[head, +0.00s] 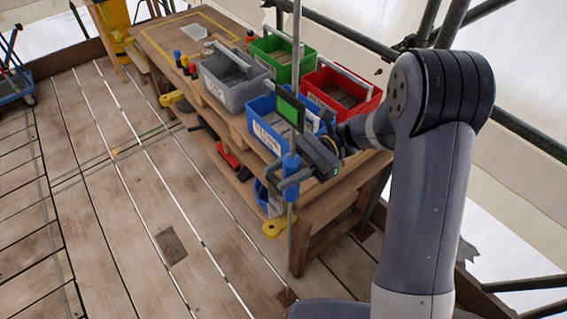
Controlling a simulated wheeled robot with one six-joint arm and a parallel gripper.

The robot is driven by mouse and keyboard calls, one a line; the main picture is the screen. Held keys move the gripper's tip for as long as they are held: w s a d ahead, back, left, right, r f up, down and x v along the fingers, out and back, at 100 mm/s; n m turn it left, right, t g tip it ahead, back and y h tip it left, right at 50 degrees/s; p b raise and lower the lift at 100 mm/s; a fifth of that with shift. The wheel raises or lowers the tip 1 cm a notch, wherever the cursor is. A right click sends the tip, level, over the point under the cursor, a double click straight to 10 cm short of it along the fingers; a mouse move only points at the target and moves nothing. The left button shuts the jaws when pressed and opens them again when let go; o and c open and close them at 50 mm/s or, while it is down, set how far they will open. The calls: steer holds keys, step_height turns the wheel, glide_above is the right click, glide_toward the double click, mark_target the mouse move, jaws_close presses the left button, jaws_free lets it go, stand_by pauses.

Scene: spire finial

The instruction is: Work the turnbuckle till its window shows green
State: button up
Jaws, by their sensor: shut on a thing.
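The turnbuckle (291,163) is a blue body on a thin upright metal rod at the front corner of the workbench. A dark-framed window (291,108) on the rod just above it shows green. My gripper (289,181) reaches in from the right and is shut on the turnbuckle's blue body. The fingers hide part of that body. The rod runs on down to a small plate on the floor.
Behind the rod, the wooden workbench (160,40) carries a blue crate (262,137), a grey crate (222,92), a green crate (290,72) and a red crate (350,112). Scaffold tubes (530,132) stand at right. The plank floor (110,200) at left is mostly clear.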

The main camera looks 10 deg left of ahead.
steer(key=shift+s+n+g+h+p, duration=0.1)
steer(key=shift+n+g+h+p, duration=0.3)
steer(key=shift+n+g+h, duration=0.25)
steer(key=o, duration=1)
steer(key=shift+c, duration=0.2)
